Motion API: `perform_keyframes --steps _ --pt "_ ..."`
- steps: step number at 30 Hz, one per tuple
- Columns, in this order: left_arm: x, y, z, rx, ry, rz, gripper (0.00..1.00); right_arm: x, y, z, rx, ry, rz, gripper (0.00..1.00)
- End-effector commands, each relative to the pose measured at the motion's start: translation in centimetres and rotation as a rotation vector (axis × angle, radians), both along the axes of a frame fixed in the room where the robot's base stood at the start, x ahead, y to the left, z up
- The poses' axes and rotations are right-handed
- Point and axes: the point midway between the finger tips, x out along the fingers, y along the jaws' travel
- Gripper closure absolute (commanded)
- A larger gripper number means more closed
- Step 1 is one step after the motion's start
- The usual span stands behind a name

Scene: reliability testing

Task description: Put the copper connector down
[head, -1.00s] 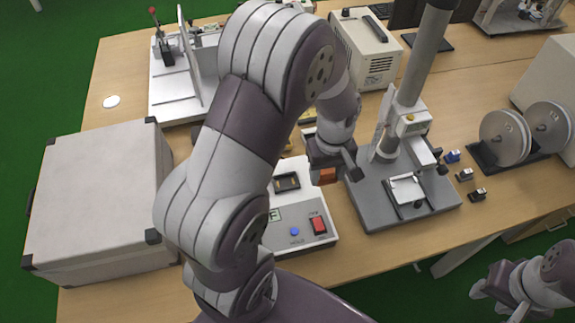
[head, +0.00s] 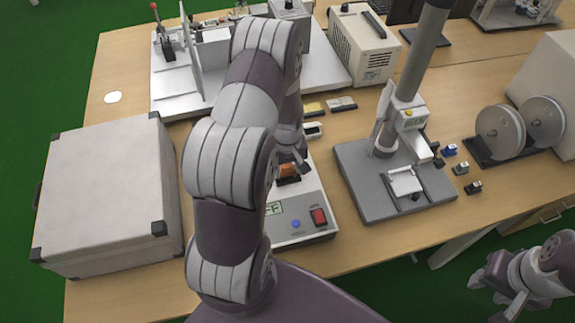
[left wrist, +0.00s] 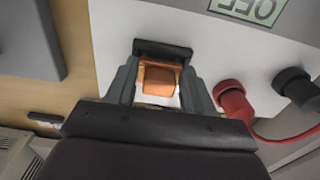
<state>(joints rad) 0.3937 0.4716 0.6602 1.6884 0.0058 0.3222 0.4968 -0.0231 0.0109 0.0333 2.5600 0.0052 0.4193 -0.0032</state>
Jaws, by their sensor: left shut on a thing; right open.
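The copper connector (head: 287,170) is an orange-brown block between the fingers of my left gripper (head: 290,166). In the left wrist view the copper connector (left wrist: 159,82) sits between both fingertips, which are shut on it. Just beyond it is a black rectangular socket (left wrist: 163,50) on the white tester box (head: 312,200). The connector is over the socket area; I cannot tell whether it touches it. My right gripper (head: 499,292) is open and empty at the lower right, away from the table.
The tester box has a red switch (head: 319,217), a blue button (head: 296,223) and red and black plugs (left wrist: 234,102). A grey stand (head: 360,195) is close on its right, a large grey case (head: 105,190) on its left. Small connectors (head: 473,187) lie farther right.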

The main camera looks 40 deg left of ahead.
Motion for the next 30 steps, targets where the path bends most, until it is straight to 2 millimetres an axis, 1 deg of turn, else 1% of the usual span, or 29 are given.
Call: perform_keyframes --steps 14,17,18,19,20,27,29,30 --pt "0.0 0.0 -1.2 0.001 -0.001 0.0 0.78 0.0 0.0 -0.8 0.0 0.0 0.0 0.57" --pt "0.0 0.0 -1.1 0.001 -0.001 0.0 0.78 0.0 0.0 -0.7 0.0 0.0 0.0 0.57" --pt "0.0 0.0 -1.1 0.001 -0.001 0.0 0.35 0.0 0.0 -0.7 0.0 0.0 0.0 0.57" --pt "0.0 0.0 -1.2 0.001 -0.001 0.0 0.25 0.0 0.0 -0.7 0.0 0.0 0.0 0.57" --pt "0.0 0.0 -1.1 0.0 0.0 0.0 0.22 0.0 0.0 -0.7 0.0 0.0 0.0 0.57" --pt "0.0 0.0 -1.1 0.0 0.0 0.0 0.22 0.0 0.0 -0.7 0.0 0.0 0.0 0.57" --pt "0.0 0.0 -0.7 0.001 -0.001 0.0 0.22 0.0 0.0 -0.4 0.0 0.0 0.0 0.57" --pt "0.0 0.0 -0.1 0.001 -0.001 0.0 0.22 0.0 0.0 0.0 0.0 0.0 0.0 0.57"
